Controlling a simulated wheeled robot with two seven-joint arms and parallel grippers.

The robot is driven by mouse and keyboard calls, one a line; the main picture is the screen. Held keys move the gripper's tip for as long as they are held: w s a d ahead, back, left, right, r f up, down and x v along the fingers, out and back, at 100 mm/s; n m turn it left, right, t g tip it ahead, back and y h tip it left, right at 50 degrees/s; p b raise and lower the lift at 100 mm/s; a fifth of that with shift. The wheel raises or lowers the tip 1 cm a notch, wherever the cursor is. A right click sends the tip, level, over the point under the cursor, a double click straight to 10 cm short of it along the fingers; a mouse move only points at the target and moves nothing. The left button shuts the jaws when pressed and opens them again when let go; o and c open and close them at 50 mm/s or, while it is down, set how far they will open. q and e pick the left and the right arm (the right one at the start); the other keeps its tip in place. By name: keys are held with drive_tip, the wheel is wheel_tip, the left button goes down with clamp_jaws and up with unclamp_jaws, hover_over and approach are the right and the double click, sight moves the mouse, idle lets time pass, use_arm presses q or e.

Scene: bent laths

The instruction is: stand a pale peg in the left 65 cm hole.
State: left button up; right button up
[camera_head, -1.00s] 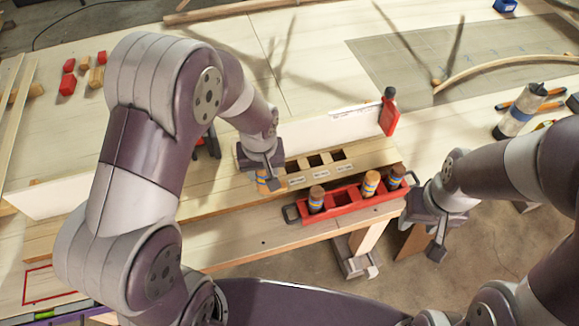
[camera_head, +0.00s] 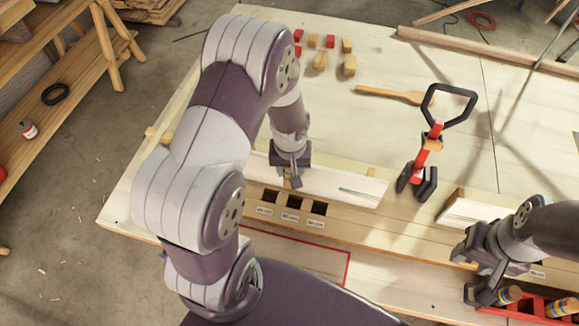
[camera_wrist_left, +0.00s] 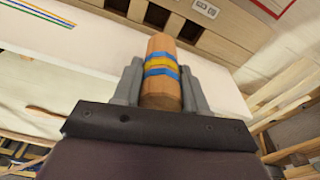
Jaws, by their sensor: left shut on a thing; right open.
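My left gripper (camera_head: 291,181) is shut on a pale peg (camera_head: 294,182), over the white board just behind the left group of holes. In the left wrist view the peg (camera_wrist_left: 161,70) is light wood with blue and yellow bands, between the fingers (camera_wrist_left: 160,85). The left group has three dark square holes (camera_head: 293,203) in a wooden beam (camera_head: 385,236), each with a small label too blurred to read surely. No peg shows in these holes. My right gripper (camera_head: 474,277) is open beside the red tray (camera_head: 487,310), at lower right.
The red tray holds banded pegs (camera_head: 508,295). The white board (camera_head: 345,187) stands along the back of the holes. A red clamp (camera_head: 425,155) with a black handle stands right of it. Several small red and wooden blocks (camera_head: 320,60) lie farther back. A red outline (camera_head: 347,270) marks the tabletop in front.

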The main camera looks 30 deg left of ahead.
use_arm(q)
drive_tip(key=shift+w+d+f, duration=0.15)
drive_tip(key=shift+d, duration=0.1)
drive_tip(key=f+b, duration=0.1)
drive_tip(key=f, duration=0.1)
drive_tip(key=f+b, duration=0.1)
drive_tip(key=b, duration=0.1)
drive_tip(key=f+b, duration=0.2)
drive_tip(key=shift+d+f, duration=0.25)
drive_tip(key=shift+f, duration=0.1)
drive_tip(key=shift+d+f+b, duration=0.25)
drive_tip(key=shift+f+b, duration=0.7)
drive_tip(key=shift+d+f, duration=0.1)
drive_tip(key=shift+f, duration=0.1)
use_arm(e)
wheel_tip(320, 180, down, 8)
drive_tip(key=d, duration=0.1)
drive_tip(key=shift+d+r, duration=0.25)
drive_tip(key=shift+d, duration=0.05)
use_arm(q)
drive_tip(key=shift+a, duration=0.2)
use_arm(e)
drive_tip(key=shift+s+a, duration=0.1)
use_arm(q)
drive_tip(key=shift+d, duration=0.25)
drive_tip(key=shift+a+f+b, duration=0.1)
drive_tip(key=shift+f+b, duration=0.2)
drive_tip(key=shift+b, duration=0.2)
use_arm(e)
drive_tip(key=shift+f, duration=0.3)
